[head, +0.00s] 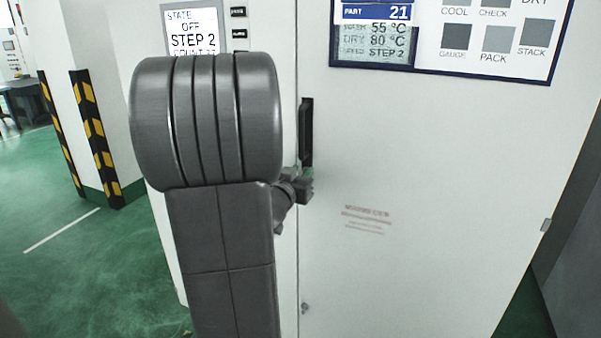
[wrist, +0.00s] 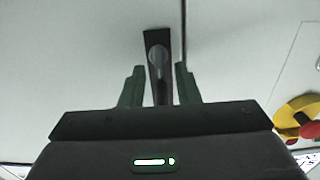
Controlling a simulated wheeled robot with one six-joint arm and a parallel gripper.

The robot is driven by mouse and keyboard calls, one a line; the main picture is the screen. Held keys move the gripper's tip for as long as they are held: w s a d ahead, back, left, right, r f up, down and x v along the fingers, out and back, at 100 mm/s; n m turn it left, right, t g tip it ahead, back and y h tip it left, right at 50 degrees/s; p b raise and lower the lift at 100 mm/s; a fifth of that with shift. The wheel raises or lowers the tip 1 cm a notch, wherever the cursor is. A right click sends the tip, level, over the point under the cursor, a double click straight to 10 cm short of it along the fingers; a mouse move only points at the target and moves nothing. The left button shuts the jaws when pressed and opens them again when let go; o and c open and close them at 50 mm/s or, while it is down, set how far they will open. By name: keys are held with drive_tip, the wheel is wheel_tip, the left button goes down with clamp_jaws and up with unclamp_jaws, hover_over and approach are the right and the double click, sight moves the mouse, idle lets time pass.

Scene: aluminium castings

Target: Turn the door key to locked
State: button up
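I cannot make out a door key in either view. The cabinet door (head: 420,180) is pale and looks shut along its vertical seam. A dark upright handle plate (head: 307,125) sits beside the seam. In the wrist view a dark plate with a grey rounded lever (wrist: 157,62) shows ahead of my gripper (wrist: 159,85). The gripper's two fingers are apart, one on each side of the lever, with gaps visible; I cannot tell how deep the lever lies between them. In the head view my gripper (head: 304,184) is partly hidden behind my arm, near the plate's lower end.
A red and yellow round control (wrist: 296,118) is at the right of the wrist view. A state display (head: 193,33) reads OFF, STEP 2. A panel (head: 450,40) is on the door. A small fitting (head: 305,308) sits low by the seam. Green floor (head: 100,260) is open at left.

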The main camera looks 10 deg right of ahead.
drive_tip(key=shift+w+d, duration=0.2)
drive_tip(key=shift+w, duration=0.1)
clamp_jaws()
